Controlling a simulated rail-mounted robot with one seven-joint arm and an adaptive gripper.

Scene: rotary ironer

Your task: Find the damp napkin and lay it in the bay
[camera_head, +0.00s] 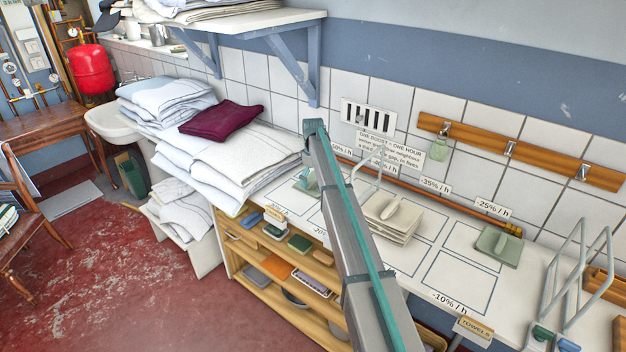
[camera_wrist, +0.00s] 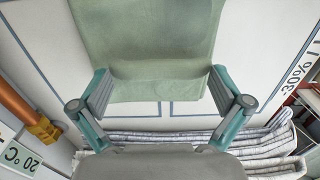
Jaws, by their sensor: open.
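In the wrist view a pale green folded cloth (camera_wrist: 150,35) with a raised ridge lies on the white marked worktop. My gripper (camera_wrist: 160,86) is open, one finger on each side of the ridge, with nothing clamped. In the head view my arm link hides most of my gripper; a green patch (camera_head: 306,182) shows left of the link. Another green folded cloth (camera_head: 497,246) with a raised strip lies in an outlined bay on the right. A stack of pale cloths (camera_head: 392,216) lies nearer the middle. I cannot tell by sight which cloth is damp.
Outlined bays, including an empty one (camera_head: 462,281), carry percent-per-hour labels. White linen (camera_head: 215,160) with a maroon cloth (camera_head: 222,120) stands on the left. A green item (camera_head: 438,149) hangs from the hook rail. A wire rack (camera_head: 580,275) stands at right; shelves (camera_head: 285,262) lie below.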

